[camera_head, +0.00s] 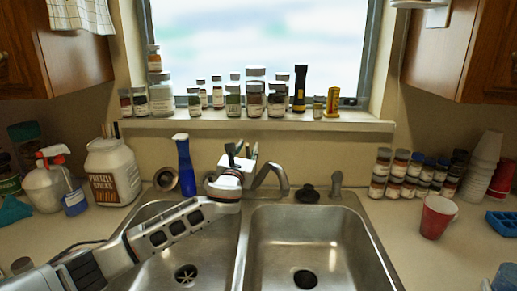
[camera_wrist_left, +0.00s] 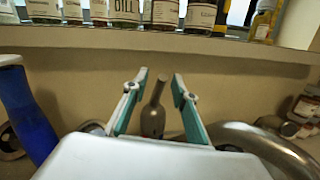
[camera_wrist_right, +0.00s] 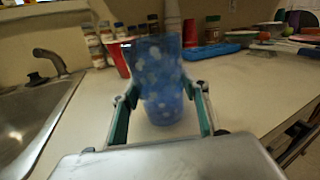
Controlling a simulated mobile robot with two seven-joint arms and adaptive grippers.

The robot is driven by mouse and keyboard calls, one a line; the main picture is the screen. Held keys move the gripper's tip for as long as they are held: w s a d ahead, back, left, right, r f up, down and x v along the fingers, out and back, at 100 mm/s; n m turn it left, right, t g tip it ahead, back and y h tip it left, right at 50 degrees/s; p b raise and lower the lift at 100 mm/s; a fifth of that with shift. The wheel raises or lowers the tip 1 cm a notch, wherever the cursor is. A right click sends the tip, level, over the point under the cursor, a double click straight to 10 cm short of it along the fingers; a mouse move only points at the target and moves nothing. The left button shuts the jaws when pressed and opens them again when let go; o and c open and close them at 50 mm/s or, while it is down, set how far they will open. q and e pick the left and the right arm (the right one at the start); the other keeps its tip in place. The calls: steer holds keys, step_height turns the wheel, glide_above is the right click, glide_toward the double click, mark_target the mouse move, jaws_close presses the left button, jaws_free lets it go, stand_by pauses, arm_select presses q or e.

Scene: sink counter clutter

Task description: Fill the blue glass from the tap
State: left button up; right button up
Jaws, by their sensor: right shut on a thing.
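The blue glass (camera_wrist_right: 160,72), with pale spots, stands upright between the fingers of my right gripper (camera_wrist_right: 161,95) in the right wrist view. That gripper is shut on it, over the counter right of the sink. Part of the glass shows at the lower right corner of the head view (camera_head: 505,279). The tap (camera_head: 271,177) has a curved metal spout behind the double sink. My left gripper (camera_head: 238,156) is at the tap's base, hiding part of it. In the left wrist view its fingers are apart, with the upright tap lever (camera_wrist_left: 154,117) between and beyond them.
The right sink basin (camera_head: 307,245) is empty. A red cup (camera_head: 436,217), spice jars (camera_head: 400,174) and a blue tray (camera_head: 503,223) are on the right counter. Several jars line the window sill (camera_head: 260,123).

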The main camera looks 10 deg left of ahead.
arm_select(q)
steer(key=s+f, duration=0.1)
steer(key=s, duration=1.1)
steer(key=shift+d, duration=0.35)
steer(key=shift+s, duration=0.1)
arm_select(e)
steer(key=shift+s, duration=0.1)
